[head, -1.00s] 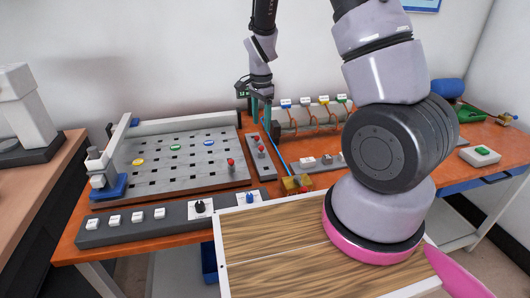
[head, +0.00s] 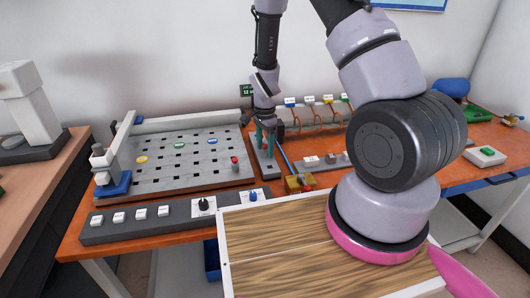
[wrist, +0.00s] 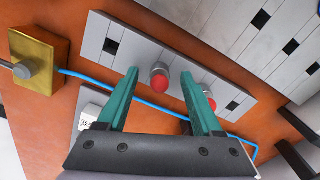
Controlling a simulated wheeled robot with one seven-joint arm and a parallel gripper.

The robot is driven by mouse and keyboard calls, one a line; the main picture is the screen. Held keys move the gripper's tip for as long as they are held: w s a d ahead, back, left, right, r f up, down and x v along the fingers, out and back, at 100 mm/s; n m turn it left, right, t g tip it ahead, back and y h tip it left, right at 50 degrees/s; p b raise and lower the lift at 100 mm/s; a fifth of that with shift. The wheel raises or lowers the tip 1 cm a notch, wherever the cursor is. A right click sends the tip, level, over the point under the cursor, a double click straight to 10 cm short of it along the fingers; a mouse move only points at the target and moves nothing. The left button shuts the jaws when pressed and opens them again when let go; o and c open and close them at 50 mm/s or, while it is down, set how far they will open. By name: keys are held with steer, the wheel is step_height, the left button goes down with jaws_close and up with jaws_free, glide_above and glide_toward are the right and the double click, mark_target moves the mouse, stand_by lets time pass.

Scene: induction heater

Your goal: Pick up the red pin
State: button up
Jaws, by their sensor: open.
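My gripper (head: 265,147) is over the narrow grey strip (head: 264,171) beside the perforated board, with its fingers pointing down. In the wrist view my gripper (wrist: 159,73) is open, with two green fingers. A red-topped pin (wrist: 161,80) with a grey body stands on the grey strip (wrist: 105,43) and shows in the gap between the fingertips; contact cannot be told. A second red-topped pin (wrist: 209,100) is partly hidden behind the right finger. Another red pin (head: 234,162) stands on the perforated board in the head view. The strip's pins are hidden by my gripper there.
The perforated board (head: 180,178) with coloured rings lies left of the strip. A brass block (head: 298,184) with a blue cable stands close to the right; it also shows in the wrist view (wrist: 30,52). A button panel (head: 130,222) and a wooden-topped surface (head: 280,245) are in front.

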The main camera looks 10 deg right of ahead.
jaws_close()
